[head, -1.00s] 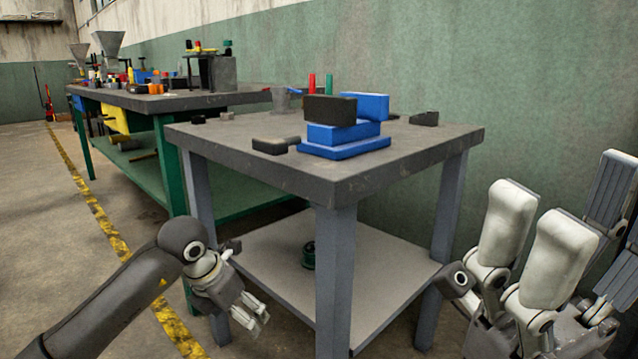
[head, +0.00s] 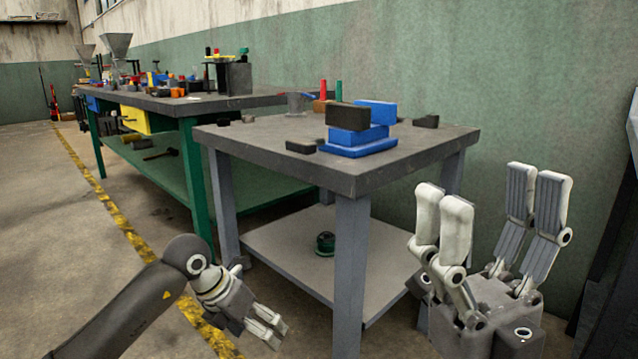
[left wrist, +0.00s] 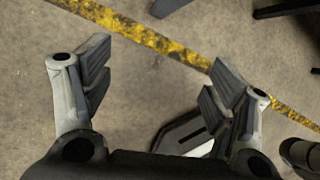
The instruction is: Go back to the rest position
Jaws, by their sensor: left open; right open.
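My right gripper (head: 492,215) is in the lower right of the head view. Its fingers point up and stand apart, with nothing between them. My left gripper (head: 270,328) hangs low in front of the small grey table (head: 352,185), below its top. In the left wrist view its fingers (left wrist: 155,95) are spread and empty over the bare concrete floor. Neither gripper touches the table or anything on it.
Blue blocks (head: 352,148) with a dark block (head: 347,117) on top stand on the small table. A long green workbench (head: 190,165) with tools and funnels is behind at left. A yellow floor line (head: 125,233) runs along the open floor at left.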

